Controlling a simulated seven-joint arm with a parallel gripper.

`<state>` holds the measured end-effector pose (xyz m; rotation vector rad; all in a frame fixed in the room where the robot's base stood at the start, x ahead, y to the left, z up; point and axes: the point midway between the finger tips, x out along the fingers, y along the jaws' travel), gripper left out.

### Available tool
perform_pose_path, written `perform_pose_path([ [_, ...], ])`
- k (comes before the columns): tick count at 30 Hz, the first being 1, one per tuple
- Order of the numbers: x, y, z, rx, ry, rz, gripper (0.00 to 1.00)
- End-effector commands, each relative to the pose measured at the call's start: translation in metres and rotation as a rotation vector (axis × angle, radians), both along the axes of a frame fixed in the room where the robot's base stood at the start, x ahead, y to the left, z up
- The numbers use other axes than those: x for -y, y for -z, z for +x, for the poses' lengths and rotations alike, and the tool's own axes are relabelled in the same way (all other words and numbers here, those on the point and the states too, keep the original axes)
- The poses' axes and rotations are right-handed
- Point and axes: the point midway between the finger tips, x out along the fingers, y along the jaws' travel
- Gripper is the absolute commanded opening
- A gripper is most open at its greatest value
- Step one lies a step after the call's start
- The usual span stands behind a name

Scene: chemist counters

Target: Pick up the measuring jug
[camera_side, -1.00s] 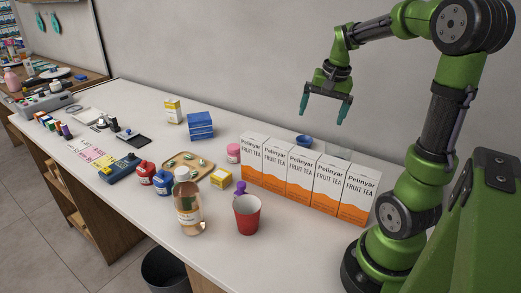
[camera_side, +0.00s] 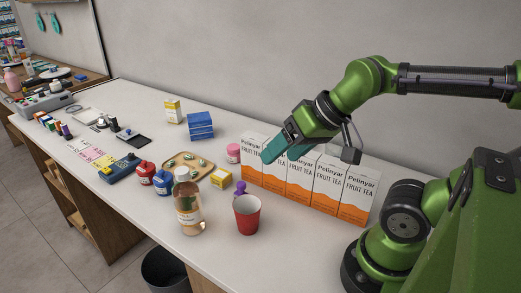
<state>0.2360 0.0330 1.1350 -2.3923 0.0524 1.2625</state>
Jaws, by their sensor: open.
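My gripper (camera_side: 279,157) is open and empty, with its teal fingers tilted down to the left. In the picture it overlaps the top of the row of white-and-orange fruit tea boxes (camera_side: 300,183); I cannot tell whether it touches them. I cannot make out the measuring jug clearly. A faint clear vessel, perhaps the jug, stood behind the right part of the tea boxes a second ago. That spot is now mostly covered by my gripper and wrist.
In front of the boxes stand a red cup (camera_side: 248,217), a purple item (camera_side: 240,188) and an amber bottle (camera_side: 188,205). A pink jar (camera_side: 233,153) is at the row's left end. A wooden tray (camera_side: 190,165) and blue boxes (camera_side: 200,126) lie further left. The counter's back middle is clear.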

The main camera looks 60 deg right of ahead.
Motion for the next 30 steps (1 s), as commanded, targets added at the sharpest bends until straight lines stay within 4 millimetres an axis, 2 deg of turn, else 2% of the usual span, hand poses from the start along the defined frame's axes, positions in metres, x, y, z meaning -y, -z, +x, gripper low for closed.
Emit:
perform_pose_path([
  [2,0.002,0.0,0.001,-0.002,0.011,0.0,0.7],
  [5,0.017,0.011,0.006,-0.051,0.069,0.008,0.7],
  [8,0.051,0.011,0.025,-0.105,0.188,0.029,0.7],
  [11,0.107,0.01,0.045,-0.196,0.418,0.104,0.7],
  [12,0.132,0.009,0.051,-0.235,0.535,0.146,0.7],
  [14,0.173,0.01,0.055,-0.293,0.727,0.215,0.7],
  [16,0.221,0.012,0.054,-0.356,0.971,0.297,0.7],
  [19,0.292,0.017,0.04,-0.436,1.358,0.416,0.7],
  [21,0.339,0.021,0.023,-0.474,1.66,0.498,0.7],
  [24,0.389,0.021,-0.001,-0.486,2.072,0.597,0.7],
  [27,0.406,0.01,-0.009,-0.455,2.349,0.674,0.7],
  [30,0.405,-0.002,-0.008,-0.42,2.496,0.742,0.7],
])
